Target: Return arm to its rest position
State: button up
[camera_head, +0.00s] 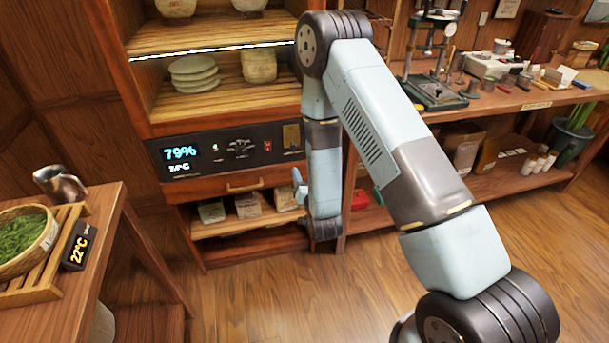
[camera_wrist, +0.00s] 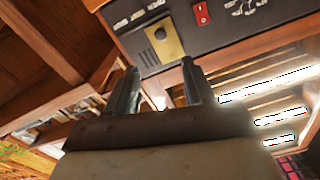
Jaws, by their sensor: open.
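My arm reaches across the middle of the head view, bent at the top and hanging down in front of the wooden cabinet (camera_head: 165,133). In the wrist view, my gripper (camera_wrist: 160,85) shows two dark fingers spread apart with nothing between them. The cabinet's control panel (camera_wrist: 165,38) appears beyond the fingertips. In the head view my fingers cannot be made out clearly.
The cabinet's shelves hold stacked pale tea cakes (camera_head: 194,73), and a drawer (camera_head: 243,186) sits below the panel. A table with a basket of green leaves (camera_head: 25,243) stands at left. A workbench (camera_head: 500,102) with tools is at right. The floor (camera_head: 270,300) in front is clear.

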jog(key=w+d+r+g, duration=0.2)
jog(key=w+r, duration=0.2)
jog(key=r, duration=0.3)
jog(key=s+d+r+g+h, duration=0.1)
jog(key=s+d+r+g, duration=0.1)
jog(key=d+r, duration=0.5)
jog(key=s+d+r+g+h, duration=0.1)
jog(key=d+r+g+h, duration=0.15)
jog(key=r, duration=0.95)
jog(key=s+d+r+g, duration=0.1)
jog(key=s+d+r, duration=0.3)
jog(key=s, duration=0.6)
jog(key=s+d+r+g+h, duration=0.1)
jog(key=s+d+r, duration=0.3)
jog(key=s, duration=0.6)
jog(key=s+d+r+g, duration=0.3)
jog(key=s+d+r, duration=0.1)
jog(key=s, duration=0.7)
jog(key=shift+d+r, duration=0.2)
jog(key=shift+d, duration=0.45)
